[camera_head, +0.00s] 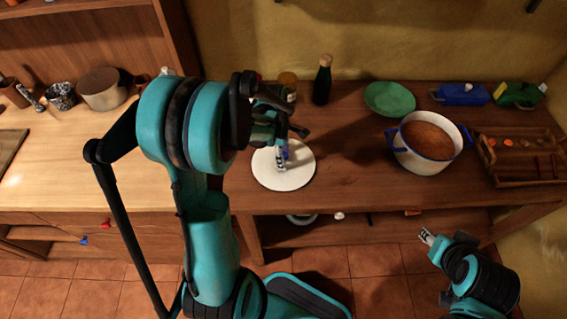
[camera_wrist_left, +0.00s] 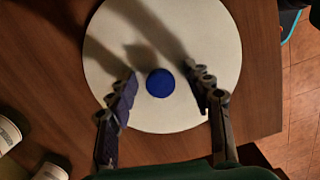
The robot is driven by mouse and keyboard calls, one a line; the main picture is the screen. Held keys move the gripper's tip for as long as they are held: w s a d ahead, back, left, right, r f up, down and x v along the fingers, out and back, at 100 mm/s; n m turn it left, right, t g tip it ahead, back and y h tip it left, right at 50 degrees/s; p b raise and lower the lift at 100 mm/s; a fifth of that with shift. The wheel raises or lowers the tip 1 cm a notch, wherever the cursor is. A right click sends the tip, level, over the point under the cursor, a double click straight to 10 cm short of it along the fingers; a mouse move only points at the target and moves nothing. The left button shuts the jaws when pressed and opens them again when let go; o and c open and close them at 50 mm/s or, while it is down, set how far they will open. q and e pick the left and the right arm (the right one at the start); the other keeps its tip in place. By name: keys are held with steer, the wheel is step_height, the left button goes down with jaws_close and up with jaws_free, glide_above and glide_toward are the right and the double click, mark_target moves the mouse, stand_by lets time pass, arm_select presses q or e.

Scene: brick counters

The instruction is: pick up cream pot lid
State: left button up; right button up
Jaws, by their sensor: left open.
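The cream pot lid (camera_head: 298,172) lies flat on the wooden counter in the head view, a round disc near the counter's front edge. It also shows in the left wrist view (camera_wrist_left: 212,50), with a round blue knob (camera_wrist_left: 160,82) at its middle. My left gripper (camera_head: 281,160) is above the lid, and its fingers partly hide the knob in the head view. In the left wrist view the left gripper (camera_wrist_left: 165,90) is open, with one finger on each side of the knob and a gap to both. My right gripper (camera_head: 427,236) is low at the right, in front of the counter, away from the lid.
A cream pot (camera_head: 408,155) with blue handles and brown contents stands to the right. A green plate (camera_head: 389,98), a dark bottle (camera_head: 322,80) and a jar (camera_head: 288,84) stand behind. A wooden tray (camera_head: 510,180) sits far right. Counter between lid and pot is clear.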

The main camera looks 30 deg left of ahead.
arm_select(q)
jaws_close()
steer(key=shift+r, duration=0.1)
